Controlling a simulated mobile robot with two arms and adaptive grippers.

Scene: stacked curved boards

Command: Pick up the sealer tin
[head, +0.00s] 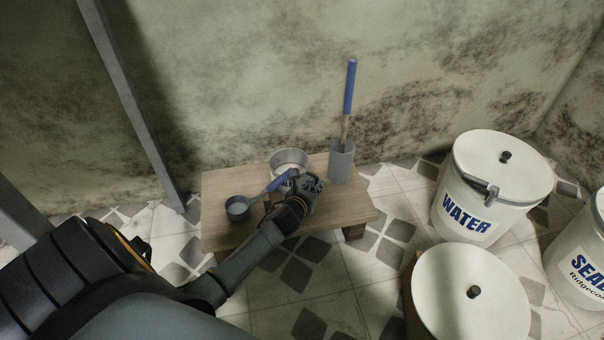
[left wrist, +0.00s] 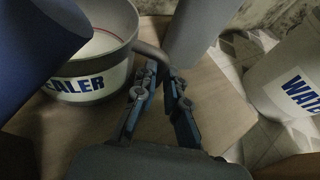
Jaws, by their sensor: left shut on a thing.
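The sealer tin (head: 289,157) is a small grey metal pot on the low wooden table, partly hidden by my left gripper (head: 298,181) and a blue handle. In the left wrist view the sealer tin (left wrist: 85,88) shows its white label with blue letters, pale contents and a grey side handle. The fingers of my left gripper (left wrist: 164,95) are shut around the end of that handle. The tin looks upright, and its base seems to be on or just above the tabletop; I cannot tell which. My right gripper is not in view.
On the table (head: 222,184) are a grey dipper (head: 237,208) with a blue handle close by the tin, and a grey cylinder (head: 342,162) holding a blue-handled tool (head: 349,90). White buckets, one marked WATER (head: 470,215), stand on the floor at right. A wall is behind.

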